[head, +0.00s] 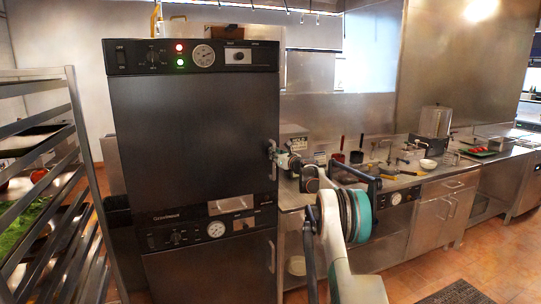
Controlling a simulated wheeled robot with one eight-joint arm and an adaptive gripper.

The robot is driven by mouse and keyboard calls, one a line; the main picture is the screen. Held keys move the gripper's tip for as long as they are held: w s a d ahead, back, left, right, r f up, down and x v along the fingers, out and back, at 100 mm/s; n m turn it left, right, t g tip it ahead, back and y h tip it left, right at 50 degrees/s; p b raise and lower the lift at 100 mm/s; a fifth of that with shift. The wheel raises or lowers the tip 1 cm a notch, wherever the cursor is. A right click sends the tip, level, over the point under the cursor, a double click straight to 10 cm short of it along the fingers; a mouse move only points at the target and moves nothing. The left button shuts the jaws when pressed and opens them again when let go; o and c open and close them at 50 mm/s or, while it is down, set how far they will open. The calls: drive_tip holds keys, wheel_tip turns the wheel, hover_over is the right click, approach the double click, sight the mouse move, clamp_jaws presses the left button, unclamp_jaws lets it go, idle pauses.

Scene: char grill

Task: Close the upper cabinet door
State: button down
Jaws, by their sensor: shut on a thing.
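The upper cabinet door (190,140) is a dark flat panel on a tall black cabinet in the head view. It looks flush with the cabinet front, though a small gap cannot be ruled out from this angle. Its handle is at the right edge, largely covered by my gripper. My gripper (273,152) is at that edge, shut on the door handle, with my arm reaching in from the lower right. The fingertips are small and partly hidden.
A lower door (215,272) with its own handle is below. A metal rack (75,130) with trays stands close on the left. A steel counter (425,175) with utensils and pots runs along the right. Tiled floor is open at the lower right, with a dark mat (457,293).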

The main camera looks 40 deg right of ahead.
drive_tip(key=shift+w+d, duration=0.25)
drive_tip(key=shift+d, duration=0.1)
drive_tip(key=shift+r, duration=0.15)
drive_tip(key=c, duration=1.6)
unclamp_jaws()
drive_tip(key=shift+w+d, duration=0.1)
drive_tip(key=shift+d, duration=0.05)
drive_tip(key=shift+a, duration=0.2)
drive_tip(key=s, duration=1.2)
drive_tip(key=shift+a, duration=0.1)
